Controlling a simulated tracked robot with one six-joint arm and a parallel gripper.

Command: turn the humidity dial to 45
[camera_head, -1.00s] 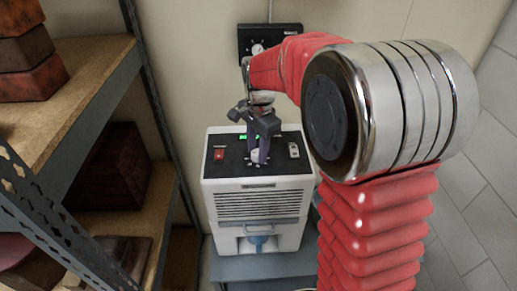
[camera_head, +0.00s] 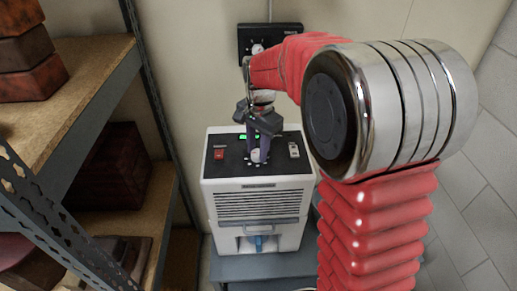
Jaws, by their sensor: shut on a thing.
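The humidity dial (camera_head: 257,156) is a small white knob on the black top panel (camera_head: 234,169) of a white dehumidifier (camera_head: 259,197). White marks ring it on the panel. My gripper (camera_head: 260,153) points down from above, with its dark fingers shut on the dial. The fingers hide part of the knob, and I cannot read its pointer or the numbers. A small green display (camera_head: 242,136) shows behind the gripper, its figures too small to read.
A red switch (camera_head: 219,154) and a pale switch (camera_head: 293,150) flank the dial on the panel. The dehumidifier stands on a grey stand (camera_head: 262,268). A metal shelf (camera_head: 108,80) with dark boxes is close on the left. A black wall box (camera_head: 268,38) hangs behind my arm.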

